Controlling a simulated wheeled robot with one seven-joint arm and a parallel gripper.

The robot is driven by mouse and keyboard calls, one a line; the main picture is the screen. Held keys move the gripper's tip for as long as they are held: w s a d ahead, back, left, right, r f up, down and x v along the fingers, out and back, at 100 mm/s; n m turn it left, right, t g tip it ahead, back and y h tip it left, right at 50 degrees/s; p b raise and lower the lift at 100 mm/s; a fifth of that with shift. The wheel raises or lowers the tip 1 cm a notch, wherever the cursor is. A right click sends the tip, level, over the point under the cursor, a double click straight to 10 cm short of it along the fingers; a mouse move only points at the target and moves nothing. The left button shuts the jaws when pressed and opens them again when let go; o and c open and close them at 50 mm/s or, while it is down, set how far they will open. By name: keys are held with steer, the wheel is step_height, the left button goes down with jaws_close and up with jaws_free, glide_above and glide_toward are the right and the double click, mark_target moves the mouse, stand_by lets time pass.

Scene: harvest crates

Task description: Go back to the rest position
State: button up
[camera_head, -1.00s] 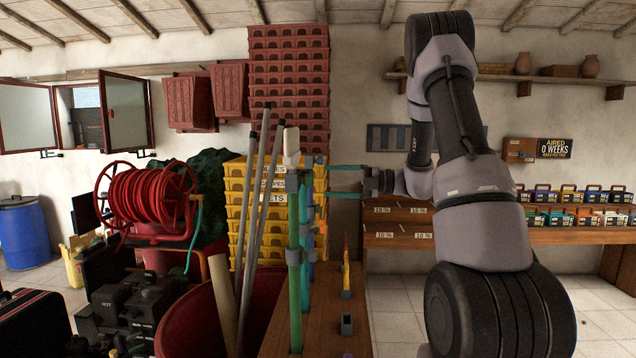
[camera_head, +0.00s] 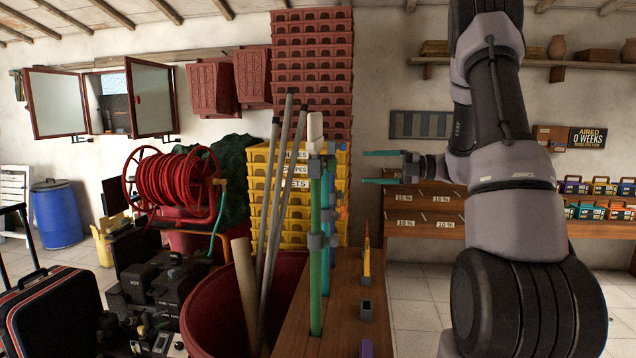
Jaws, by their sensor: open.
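My gripper (camera_head: 372,167) is at the end of my arm in the middle of the head view. Its two teal fingers point left and stand apart with nothing between them. The gripper is in the air, to the right of the stacked yellow crates (camera_head: 262,212) and the upright tools. My arm reaches in from the right side of the picture, bent, with its upper part cut off by the top edge.
A wooden bench (camera_head: 338,318) carries upright green poles (camera_head: 316,250) close left of my gripper. Grey poles (camera_head: 270,230) lean by a red tub (camera_head: 212,305). A red hose reel (camera_head: 170,185) stands left. Shelves with small crates (camera_head: 600,208) are right. Tiled floor (camera_head: 410,290) shows between.

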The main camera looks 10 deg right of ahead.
steer(key=s+a+r+n+g+h, duration=0.2)
steer(key=s+a+n+h, duration=0.15)
steer(key=s+n, duration=0.4)
steer(key=s+a+r+n+g+h, duration=0.25)
steer(key=s+a+n, duration=0.25)
steer(key=s+n, duration=0.25)
steer(key=s+d+r+n+t+h, duration=0.1)
steer(key=s+d+n+t+h, duration=0.1)
steer(key=n, duration=0.8)
steer(key=s+d+r+n+t+h, duration=0.2)
steer(key=s+n+t+h, duration=0.2)
steer(key=s+n+h, duration=0.3)
steer(key=s+n, duration=0.2)
steer(key=n, duration=0.1)
steer(key=shift+d+n, duration=0.15)
steer(key=shift+n, duration=0.15)
